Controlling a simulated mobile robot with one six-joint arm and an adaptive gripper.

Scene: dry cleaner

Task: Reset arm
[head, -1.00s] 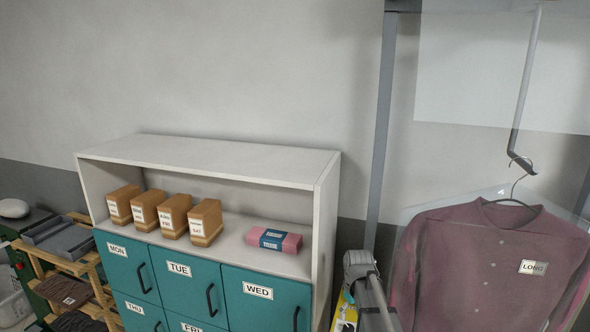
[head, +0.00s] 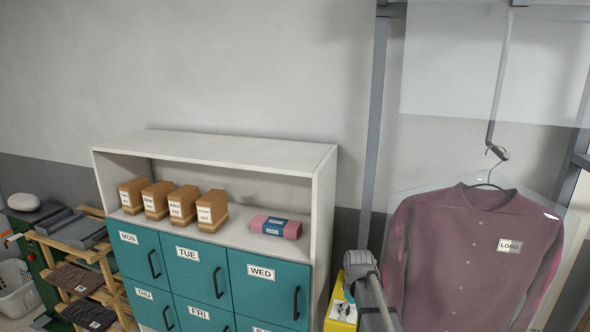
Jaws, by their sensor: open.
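A grey part of my arm (head: 368,290) rises from the bottom edge in the head view, right of the cabinet and in front of a yellow item (head: 342,314). I can make out no fingertips, and my gripper is not in view. The arm part stands left of a hanging mauve shirt (head: 470,265) in a clear cover. I cannot tell whether it touches anything.
A white cabinet (head: 225,150) has teal doors with day labels (head: 190,265). Several brown boxes (head: 183,205) and a pink bundle (head: 275,227) sit on its shelf. A wooden rack (head: 95,262) and white basket (head: 18,290) stand left. A metal post (head: 376,120) rises right.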

